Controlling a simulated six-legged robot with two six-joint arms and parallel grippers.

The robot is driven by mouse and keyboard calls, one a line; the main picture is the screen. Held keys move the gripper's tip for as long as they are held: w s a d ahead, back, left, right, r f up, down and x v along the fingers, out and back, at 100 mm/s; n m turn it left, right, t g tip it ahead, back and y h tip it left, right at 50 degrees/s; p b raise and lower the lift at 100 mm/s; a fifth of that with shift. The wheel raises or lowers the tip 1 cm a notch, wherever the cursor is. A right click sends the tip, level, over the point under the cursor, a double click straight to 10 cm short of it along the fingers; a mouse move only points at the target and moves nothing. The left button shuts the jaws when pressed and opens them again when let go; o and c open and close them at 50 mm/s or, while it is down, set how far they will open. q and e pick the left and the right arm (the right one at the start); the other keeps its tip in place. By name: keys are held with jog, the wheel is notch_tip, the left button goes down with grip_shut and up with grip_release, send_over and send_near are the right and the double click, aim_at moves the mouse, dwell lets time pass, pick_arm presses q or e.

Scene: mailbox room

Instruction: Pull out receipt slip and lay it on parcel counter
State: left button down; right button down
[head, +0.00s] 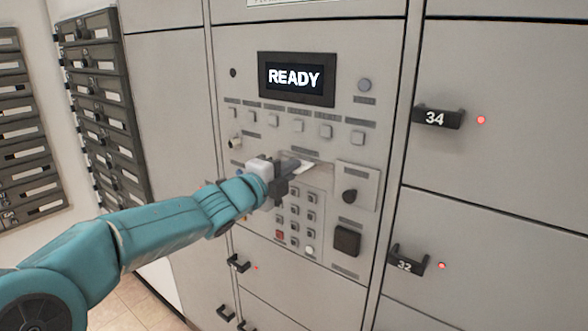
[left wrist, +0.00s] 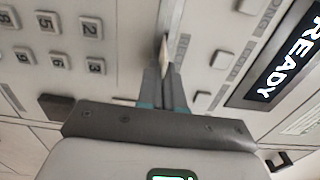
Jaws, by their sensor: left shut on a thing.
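The receipt slip (head: 304,167) is a small pale piece at a slot in the grey locker control panel (head: 330,160). My left gripper (head: 295,166) is at the slot, shut on the slip. In the left wrist view the slip (left wrist: 164,50) shows as a thin pale edge between the closed fingertips of the gripper (left wrist: 164,72). I cannot tell how much of the slip is still inside the slot. The parcel counter is not in view. My right gripper is not in view.
A screen (head: 296,77) reads READY above a row of buttons. A keypad (head: 296,217) is just below the gripper. Handles 34 (head: 437,117) and 32 (head: 407,261) stick out on the right. Dark mailboxes (head: 100,100) line the left wall.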

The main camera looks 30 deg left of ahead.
pick_arm(q)
jog(key=s, duration=0.6)
jog(key=shift+s+a, duration=0.25)
jog(key=shift+s, duration=0.1)
dwell(0.8)
